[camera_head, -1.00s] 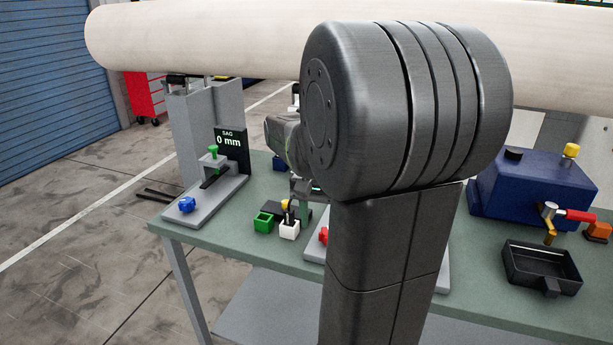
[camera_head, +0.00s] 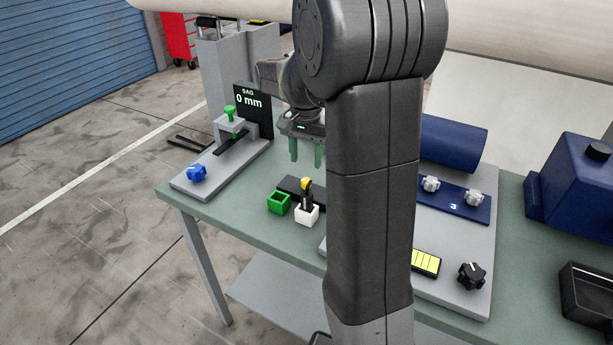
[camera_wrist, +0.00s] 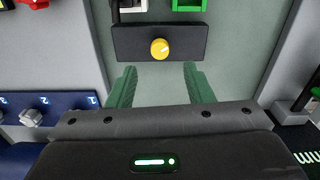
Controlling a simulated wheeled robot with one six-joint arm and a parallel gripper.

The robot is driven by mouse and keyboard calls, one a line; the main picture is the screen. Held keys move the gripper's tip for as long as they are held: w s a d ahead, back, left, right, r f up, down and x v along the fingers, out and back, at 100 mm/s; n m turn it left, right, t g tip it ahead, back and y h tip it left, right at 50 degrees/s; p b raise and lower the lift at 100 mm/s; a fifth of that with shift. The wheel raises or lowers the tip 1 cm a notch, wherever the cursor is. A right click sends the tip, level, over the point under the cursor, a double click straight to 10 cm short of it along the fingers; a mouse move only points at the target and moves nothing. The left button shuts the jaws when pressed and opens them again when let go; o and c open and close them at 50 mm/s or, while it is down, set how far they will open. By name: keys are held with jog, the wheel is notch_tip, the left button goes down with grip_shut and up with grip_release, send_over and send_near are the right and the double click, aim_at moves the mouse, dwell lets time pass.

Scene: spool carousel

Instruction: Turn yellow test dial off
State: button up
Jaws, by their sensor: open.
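The yellow test dial (camera_wrist: 160,48) is a round knob on a black panel (camera_wrist: 185,45) in the wrist view. A faint mark shows on its face, too small to read. In the head view, the yellow dial (camera_head: 306,183) is partly hidden behind a black stick-like tool in a white box. My gripper (camera_wrist: 160,71) is open and empty, its green fingers apart. In the wrist view, the dial lies just beyond the fingertips, roughly centred between them. In the head view, my gripper (camera_head: 306,160) points down above the bench near the panel, apart from the dial.
A green box (camera_head: 279,203) and the white box (camera_head: 306,215) stand beside the panel. A grey fixture with a blue knob (camera_head: 197,173) and a "0 mm" display (camera_head: 251,100) is at left. A blue numbered strip (camera_head: 455,204) and black knob (camera_head: 471,274) are at right.

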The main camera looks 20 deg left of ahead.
aim_at(306, 180)
notch_tip(306, 180, down, 7)
jog(key=shift+f, duration=0.1)
dwell(0.3)
jog(key=c, duration=1)
